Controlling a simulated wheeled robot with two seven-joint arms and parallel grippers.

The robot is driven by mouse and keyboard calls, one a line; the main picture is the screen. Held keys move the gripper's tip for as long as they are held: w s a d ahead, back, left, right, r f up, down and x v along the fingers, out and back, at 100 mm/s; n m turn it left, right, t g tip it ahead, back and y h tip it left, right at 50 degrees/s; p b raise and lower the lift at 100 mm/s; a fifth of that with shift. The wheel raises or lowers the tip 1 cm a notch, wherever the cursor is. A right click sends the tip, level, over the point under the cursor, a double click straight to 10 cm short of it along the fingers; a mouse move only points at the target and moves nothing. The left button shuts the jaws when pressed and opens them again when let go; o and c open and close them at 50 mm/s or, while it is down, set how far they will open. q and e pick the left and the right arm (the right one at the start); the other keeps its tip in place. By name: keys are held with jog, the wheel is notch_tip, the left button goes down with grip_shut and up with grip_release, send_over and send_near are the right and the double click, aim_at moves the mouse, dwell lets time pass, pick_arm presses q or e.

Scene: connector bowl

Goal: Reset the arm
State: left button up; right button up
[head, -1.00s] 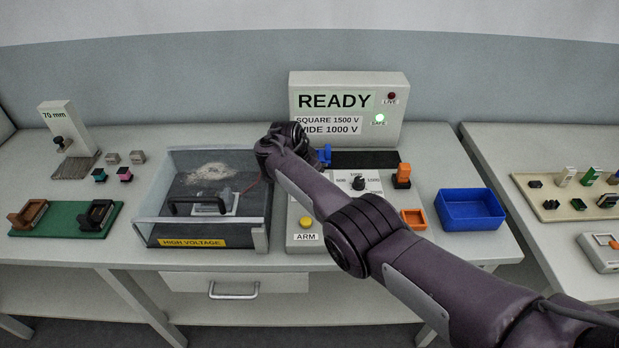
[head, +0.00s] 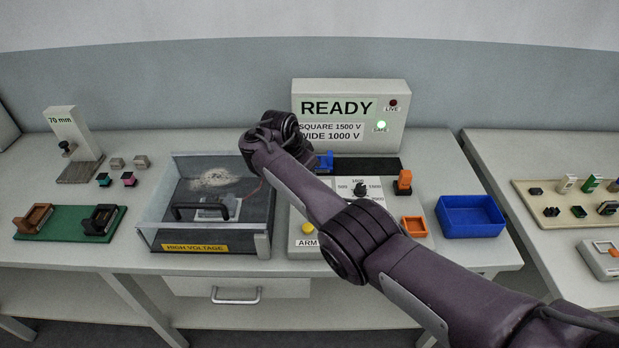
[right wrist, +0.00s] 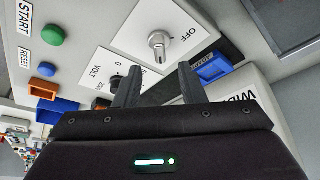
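My right arm comes in from the lower right in the head view and reaches up and left across the tester. Its wrist (head: 270,140) is above the tester between the clear-lidded box and the READY display; the fingers are hidden there. In the right wrist view my right gripper (right wrist: 158,85) has its two dark fingers apart with nothing between them. Beyond the fingertips are a grey OFF switch (right wrist: 158,42) and the volt dial (right wrist: 115,82), apart from the fingers. My left gripper is not in view.
The READY display (head: 348,115) has its green SAFE light on. A high-voltage box (head: 208,248) stands left of the tester. A blue bin (head: 470,228) and an orange holder (head: 414,226) are at right. The green START button (right wrist: 52,34) and blue RESET button (right wrist: 47,68) show near the gripper.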

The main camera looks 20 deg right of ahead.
jog(key=shift+v, duration=0.8)
jog(key=shift+r, duration=0.15)
